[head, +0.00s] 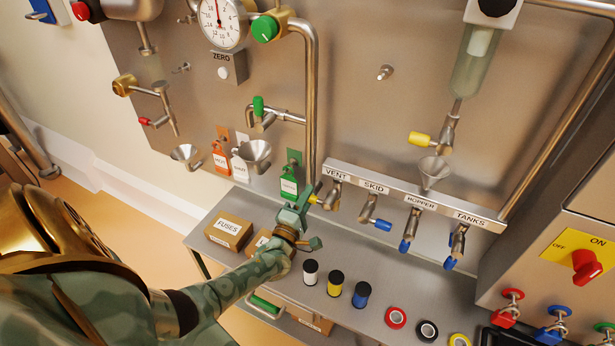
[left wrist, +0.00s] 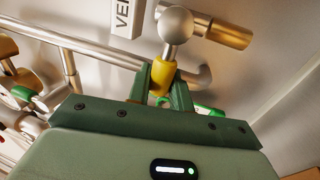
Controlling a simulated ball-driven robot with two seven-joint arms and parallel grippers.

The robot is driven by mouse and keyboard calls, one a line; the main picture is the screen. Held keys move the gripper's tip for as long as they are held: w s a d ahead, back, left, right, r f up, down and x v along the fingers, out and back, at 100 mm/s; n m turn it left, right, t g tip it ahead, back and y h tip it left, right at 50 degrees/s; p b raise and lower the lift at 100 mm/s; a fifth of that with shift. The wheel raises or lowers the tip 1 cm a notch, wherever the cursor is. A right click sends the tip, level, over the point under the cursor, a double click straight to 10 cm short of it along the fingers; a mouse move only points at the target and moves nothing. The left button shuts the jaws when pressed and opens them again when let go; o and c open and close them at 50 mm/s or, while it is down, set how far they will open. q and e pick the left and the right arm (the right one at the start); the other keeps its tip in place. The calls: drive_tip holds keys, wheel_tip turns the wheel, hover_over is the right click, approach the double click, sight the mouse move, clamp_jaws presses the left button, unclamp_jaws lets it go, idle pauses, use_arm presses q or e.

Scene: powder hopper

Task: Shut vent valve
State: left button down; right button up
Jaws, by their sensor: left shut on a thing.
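The vent valve (head: 333,194) hangs under the VENT label on the manifold rail in the head view. Its short yellow handle (head: 314,199) points to the left, toward my gripper. My left gripper (head: 304,200) reaches up from below left and its jaws are shut on this handle. In the left wrist view the yellow handle (left wrist: 161,76) sits between the two green fingers (left wrist: 165,90). The valve's silver ball end (left wrist: 176,25) shows just beyond it. The fingers hide part of the handle. My right gripper is not in view.
The SKID valve (head: 368,212), HOPPER valve (head: 411,228) and TANKS valve (head: 457,245) hang along the same rail (head: 400,192) to the right. A green tag (head: 289,185) hangs close left of my gripper. Boxes, bottles and tape rolls stand on the shelf (head: 345,255) below.

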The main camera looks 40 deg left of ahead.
use_arm(q)
drive_tip(key=shift+s+f, duration=0.1)
drive_tip(key=shift+f, duration=0.05)
drive_tip(key=c, duration=1.3)
unclamp_jaws()
drive_tip(key=p+v, duration=0.1)
drive_tip(key=v, duration=1.5)
drive_tip(key=shift+s+p, duration=0.15)
drive_tip(key=shift+p, duration=0.2)
